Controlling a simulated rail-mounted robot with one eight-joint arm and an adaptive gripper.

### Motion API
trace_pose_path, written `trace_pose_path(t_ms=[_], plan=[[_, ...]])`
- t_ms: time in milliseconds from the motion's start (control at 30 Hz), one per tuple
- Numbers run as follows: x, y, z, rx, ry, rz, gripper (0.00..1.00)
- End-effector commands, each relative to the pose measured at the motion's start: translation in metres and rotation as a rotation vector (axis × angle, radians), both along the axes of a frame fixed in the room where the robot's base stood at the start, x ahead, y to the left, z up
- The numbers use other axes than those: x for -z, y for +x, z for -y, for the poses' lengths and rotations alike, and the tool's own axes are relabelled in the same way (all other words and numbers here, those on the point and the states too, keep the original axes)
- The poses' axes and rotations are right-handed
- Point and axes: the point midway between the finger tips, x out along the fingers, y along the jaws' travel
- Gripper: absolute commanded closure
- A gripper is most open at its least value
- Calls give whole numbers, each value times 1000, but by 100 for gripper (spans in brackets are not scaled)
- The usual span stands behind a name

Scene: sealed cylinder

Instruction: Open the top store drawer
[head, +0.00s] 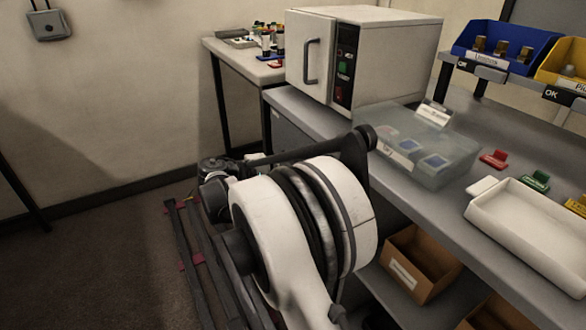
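No drawer front or handle can be made out clearly. A grey panel (291,138) shows under the bench top below the white oven, partly hidden by my arm, and I cannot tell whether it is a drawer. My white and black arm fills the lower middle of the head view. A small dark and silver mechanism (217,172) shows behind it on the left and may be my gripper. Its fingers cannot be made out, nor whether it holds anything.
The white oven (365,55) stands on the grey bench (460,205). A clear lidded box (427,155), a white tray (530,225) and coloured tags lie to the right. Brown boxes (420,262) sit below. A side table (240,52) holds bottles. Open floor (90,250) lies left.

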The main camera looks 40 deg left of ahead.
Motion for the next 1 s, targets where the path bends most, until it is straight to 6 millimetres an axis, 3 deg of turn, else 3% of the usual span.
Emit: trace_pose_path(t_ms=[367, 600, 1000], plan=[[1, 4, 2, -1, 0, 0, 72], [1, 4, 2, -1, 0, 0, 100], [1, 4, 1, -1, 0, 0, 100]])
